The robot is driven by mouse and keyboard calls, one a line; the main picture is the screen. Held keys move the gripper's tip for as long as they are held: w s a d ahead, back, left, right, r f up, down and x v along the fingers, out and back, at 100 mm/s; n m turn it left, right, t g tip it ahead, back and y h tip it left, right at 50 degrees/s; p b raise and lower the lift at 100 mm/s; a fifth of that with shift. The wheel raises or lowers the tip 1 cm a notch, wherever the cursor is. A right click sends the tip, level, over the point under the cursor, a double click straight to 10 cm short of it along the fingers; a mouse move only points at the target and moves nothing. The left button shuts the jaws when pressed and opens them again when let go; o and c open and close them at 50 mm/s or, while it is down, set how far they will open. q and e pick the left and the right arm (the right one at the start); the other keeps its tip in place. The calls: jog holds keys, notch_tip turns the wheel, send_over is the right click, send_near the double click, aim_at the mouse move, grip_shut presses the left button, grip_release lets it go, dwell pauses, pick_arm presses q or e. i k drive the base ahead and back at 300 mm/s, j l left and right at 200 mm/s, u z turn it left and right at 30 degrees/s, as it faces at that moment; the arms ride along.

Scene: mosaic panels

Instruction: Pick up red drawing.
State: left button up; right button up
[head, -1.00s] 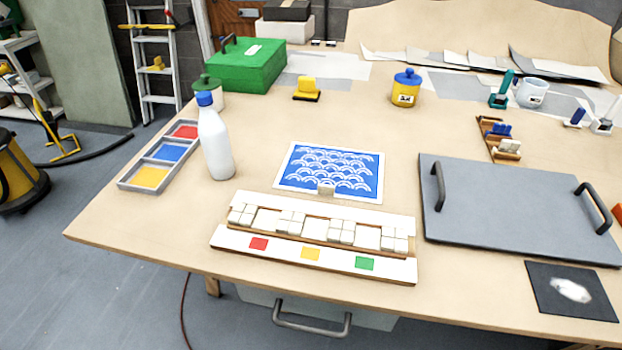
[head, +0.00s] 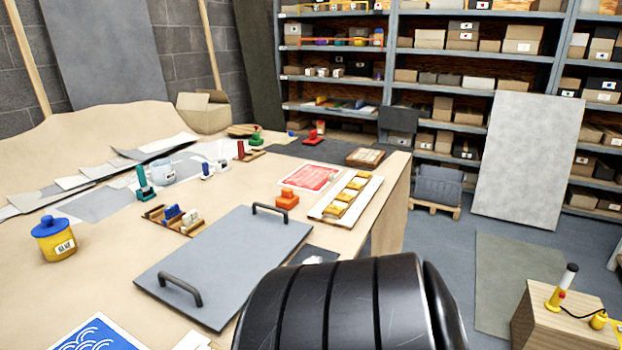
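The red drawing (head: 308,177) is a flat red sheet with a pale edge and faint pale marks. It lies on the far right part of the workbench in the head view, left of a wooden board with yellow pieces and behind an orange block. A black ribbed arm part of mine fills the lower middle of the view, well in front of the drawing. Neither of my grippers shows.
A grey panel with two handles (head: 228,262) lies between me and the drawing. The orange block (head: 287,199) and the board with yellow pieces (head: 326,214) flank the drawing. A blue drawing (head: 97,336) is at lower left. Open floor lies right of the bench.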

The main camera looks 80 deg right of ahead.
aim_at(310, 177)
jog(key=z, duration=1.6)
